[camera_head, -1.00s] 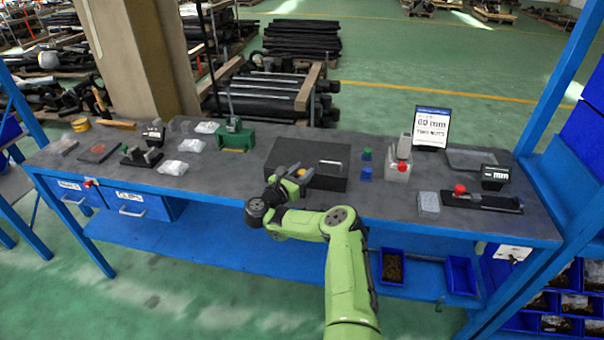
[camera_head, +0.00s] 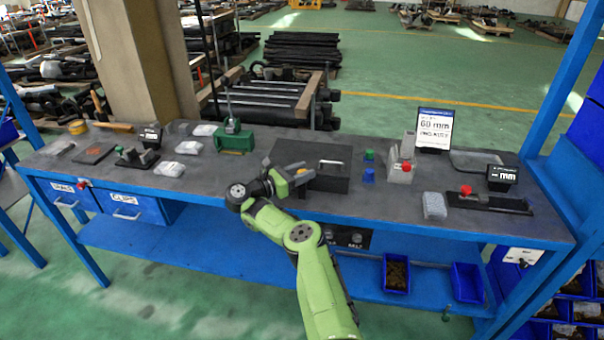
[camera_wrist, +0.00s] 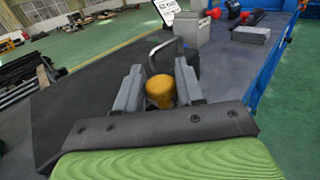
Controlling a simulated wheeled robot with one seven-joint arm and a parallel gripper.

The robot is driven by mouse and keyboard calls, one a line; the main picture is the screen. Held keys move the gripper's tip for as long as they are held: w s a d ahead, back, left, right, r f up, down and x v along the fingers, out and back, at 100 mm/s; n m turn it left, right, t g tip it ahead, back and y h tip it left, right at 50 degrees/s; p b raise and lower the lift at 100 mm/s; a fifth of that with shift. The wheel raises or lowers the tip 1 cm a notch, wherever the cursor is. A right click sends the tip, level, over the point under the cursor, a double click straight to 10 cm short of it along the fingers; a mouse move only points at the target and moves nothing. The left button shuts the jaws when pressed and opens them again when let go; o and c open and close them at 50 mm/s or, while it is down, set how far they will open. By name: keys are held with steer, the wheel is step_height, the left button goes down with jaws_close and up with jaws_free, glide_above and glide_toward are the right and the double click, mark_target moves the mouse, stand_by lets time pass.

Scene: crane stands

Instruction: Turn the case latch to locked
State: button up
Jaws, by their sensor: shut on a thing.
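The black case (camera_head: 322,164) lies on the workbench near its front edge, with a metal handle on its lid. The handle (camera_wrist: 165,50) also shows in the wrist view. My gripper (camera_head: 299,172) is at the left front of the case. In the wrist view my gripper (camera_wrist: 158,84) has its grey fingers on both sides of a yellow-orange latch knob (camera_wrist: 160,91) and is shut on it.
A sign (camera_head: 434,130) stands at the back.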

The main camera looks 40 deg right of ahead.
steer(key=shift+r, duration=0.1)
steer(key=o, duration=0.9)
steer(key=shift+o, duration=0.2)
steer(key=w+a+p, duration=0.2)
steer(key=a+p, duration=0.9)
steer(key=a, duration=0.4)
steer(key=shift+a, duration=0.25)
